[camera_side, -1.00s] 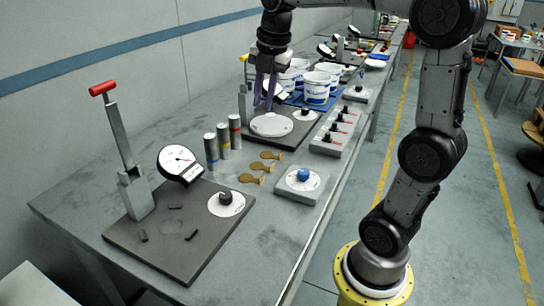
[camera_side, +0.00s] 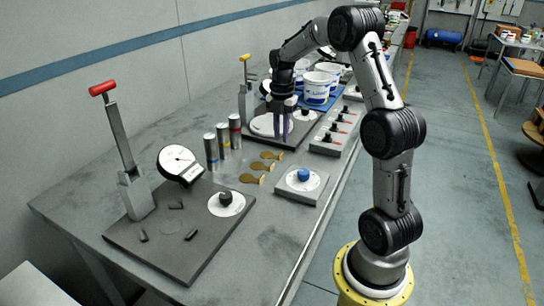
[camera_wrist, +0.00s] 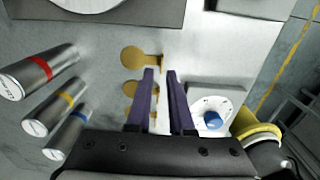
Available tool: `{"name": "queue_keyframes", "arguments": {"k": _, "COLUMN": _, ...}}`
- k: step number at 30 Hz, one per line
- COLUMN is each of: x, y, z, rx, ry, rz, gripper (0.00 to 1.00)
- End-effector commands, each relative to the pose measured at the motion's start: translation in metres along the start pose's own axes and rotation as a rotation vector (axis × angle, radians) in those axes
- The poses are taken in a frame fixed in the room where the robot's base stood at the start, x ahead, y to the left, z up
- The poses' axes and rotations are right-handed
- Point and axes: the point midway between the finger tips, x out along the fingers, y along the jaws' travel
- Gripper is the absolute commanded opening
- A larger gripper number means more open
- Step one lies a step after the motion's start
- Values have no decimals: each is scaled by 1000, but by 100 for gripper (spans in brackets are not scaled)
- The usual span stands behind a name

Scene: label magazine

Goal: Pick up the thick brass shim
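Three brass shims lie flat on the grey bench, each with a round head and a narrower tail: the far shim (camera_side: 271,155), the middle shim (camera_side: 262,166) and the near shim (camera_side: 251,178). I cannot tell which is thick. The wrist view shows the far shim (camera_wrist: 138,57) clearly, the middle one (camera_wrist: 131,88) partly covered by a finger, and the third mostly hidden. My gripper (camera_side: 282,138) is above the bench beyond the shims. In the wrist view its purple fingers (camera_wrist: 161,72) are apart, with nothing between them.
Three metal cylinders (camera_side: 223,142) with coloured bands stand left of the shims. A block with a blue knob (camera_side: 302,185) stands to the right. A dark plate with a white disc (camera_side: 268,125) lies beyond. A dial gauge (camera_side: 179,162) and red-handled press (camera_side: 120,140) are nearer.

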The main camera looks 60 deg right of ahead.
Motion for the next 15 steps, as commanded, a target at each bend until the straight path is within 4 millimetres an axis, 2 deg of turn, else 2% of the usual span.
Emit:
{"name": "queue_keyframes", "arguments": {"k": 7, "x": 18, "y": -1, "z": 0, "rx": 0, "ry": 1, "rz": -1, "gripper": 20}}
{"name": "queue_keyframes", "arguments": {"k": 15, "x": 54, "y": -4, "z": 1, "rx": -1, "ry": 1, "rz": -1, "gripper": 20}}
